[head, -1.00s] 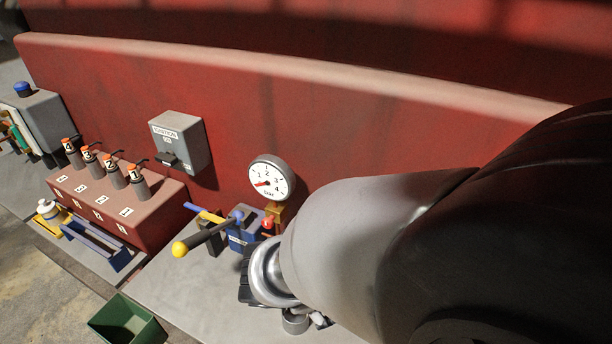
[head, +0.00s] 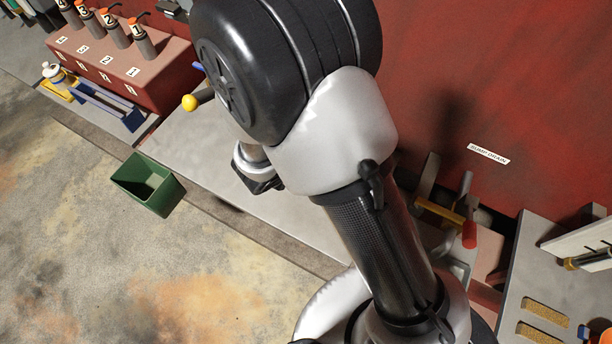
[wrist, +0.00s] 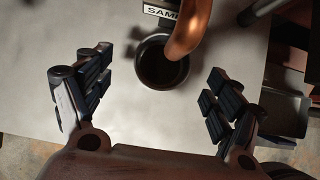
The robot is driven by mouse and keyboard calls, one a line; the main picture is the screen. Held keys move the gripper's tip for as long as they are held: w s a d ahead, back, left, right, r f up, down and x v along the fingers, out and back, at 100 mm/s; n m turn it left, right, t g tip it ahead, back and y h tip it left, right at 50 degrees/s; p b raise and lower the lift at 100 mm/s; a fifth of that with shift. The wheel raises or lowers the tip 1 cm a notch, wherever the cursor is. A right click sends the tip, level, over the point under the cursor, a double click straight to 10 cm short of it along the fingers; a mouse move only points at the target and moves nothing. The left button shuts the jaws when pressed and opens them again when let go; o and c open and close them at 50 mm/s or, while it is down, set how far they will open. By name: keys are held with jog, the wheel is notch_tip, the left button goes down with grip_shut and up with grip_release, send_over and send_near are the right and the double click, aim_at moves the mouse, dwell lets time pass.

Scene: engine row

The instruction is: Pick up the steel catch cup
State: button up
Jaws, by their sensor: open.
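The steel catch cup (wrist: 154,66) shows in the wrist view as a round, dark-mouthed cup on the grey bench top, seen from above. A copper spout (wrist: 187,35) reaches over its upper right rim. My gripper (wrist: 158,92) is open, with one finger to the left of the cup and one to the right. In the head view my arm covers the cup, and only a dark part of my gripper (head: 258,182) shows over the bench.
A label plate (wrist: 161,12) stands just behind the cup. A green bin (head: 148,186) is on the floor before the bench. A yellow-knobbed lever (head: 190,102) stands near my arm. A red-handled valve (head: 469,233) is to the right. The bench front is clear.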

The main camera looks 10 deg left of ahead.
jog(key=x, duration=0.2)
jog(key=b+x, duration=0.1)
jog(key=x, duration=0.1)
jog(key=b+x, duration=0.1)
jog(key=x, duration=0.1)
jog(key=shift+s+d+f, duration=0.15)
jog(key=shift+f, duration=0.2)
jog(key=shift+c, duration=0.6)
jog(key=shift+r, duration=0.1)
jog(key=c, duration=1.2)
